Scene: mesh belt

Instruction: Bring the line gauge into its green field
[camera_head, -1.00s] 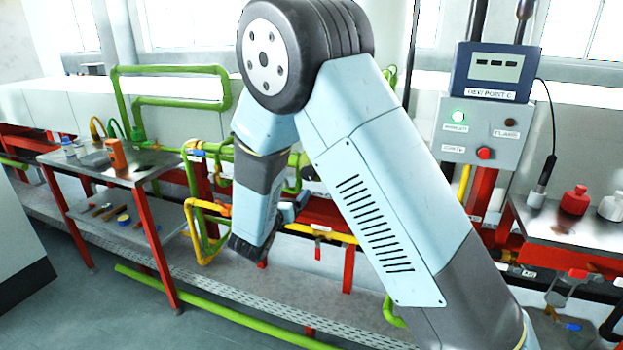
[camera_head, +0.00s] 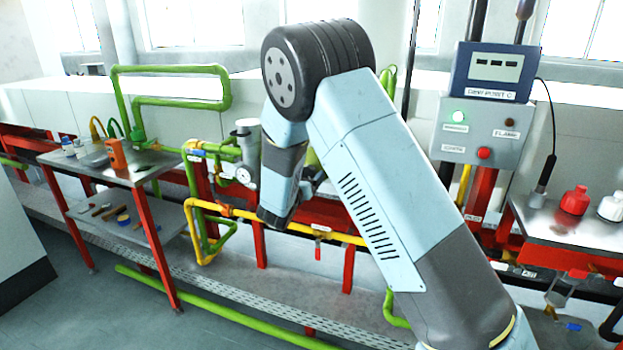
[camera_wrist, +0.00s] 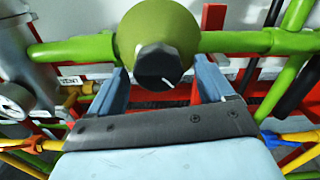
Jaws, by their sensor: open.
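The line gauge is a small round white dial (camera_head: 243,175) beside a grey cylinder, left of my arm in the head view. It also shows at the left edge of the wrist view (camera_wrist: 14,101), cut off, and I cannot read its needle or a green field. A black knob (camera_wrist: 158,68) with a white pointer mark sits on a round green body (camera_wrist: 160,25) in the green pipe. My gripper (camera_wrist: 160,78) is open, with one blue finger on each side of the knob. I cannot tell whether the fingers touch it. My arm hides the knob in the head view.
Green pipe (camera_wrist: 75,48) runs sideways on both sides of the green body. The grey cylinder (camera_wrist: 18,50) stands left, and a slanting green pipe (camera_wrist: 285,80) stands right. A control box (camera_head: 484,130) with a display above it is at the right in the head view.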

